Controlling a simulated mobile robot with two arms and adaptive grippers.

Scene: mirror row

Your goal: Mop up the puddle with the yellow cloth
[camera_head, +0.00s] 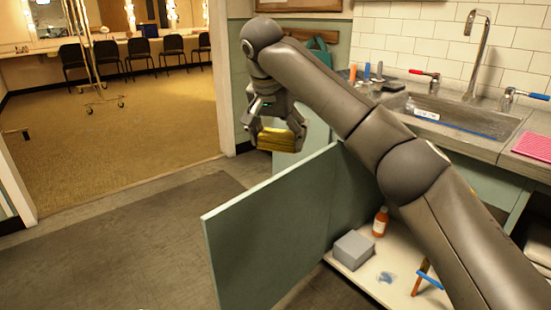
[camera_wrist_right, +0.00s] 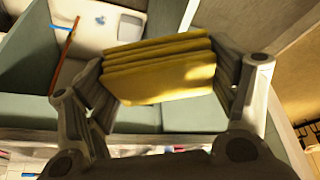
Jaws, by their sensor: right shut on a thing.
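The yellow cloth (camera_head: 277,139) is folded in layers and held in my right gripper (camera_head: 276,128), up in the air beyond the open cabinet door. In the right wrist view the cloth (camera_wrist_right: 160,70) spans the space between the two fingers of the right gripper (camera_wrist_right: 165,85), which are shut on it. A small bluish wet patch, which looks like the puddle (camera_head: 387,277), lies on the pale floor of the open cabinet. It also shows small in the right wrist view (camera_wrist_right: 100,20). The cloth is well apart from it. My left gripper is not in view.
The open green cabinet door (camera_head: 270,235) stands between the cloth and the cabinet floor. A grey box (camera_head: 352,250), an orange bottle (camera_head: 380,222) and an orange-and-blue tool (camera_head: 424,278) stand near the puddle. The sink counter (camera_head: 450,140) is above. Open floor (camera_head: 110,240) lies left.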

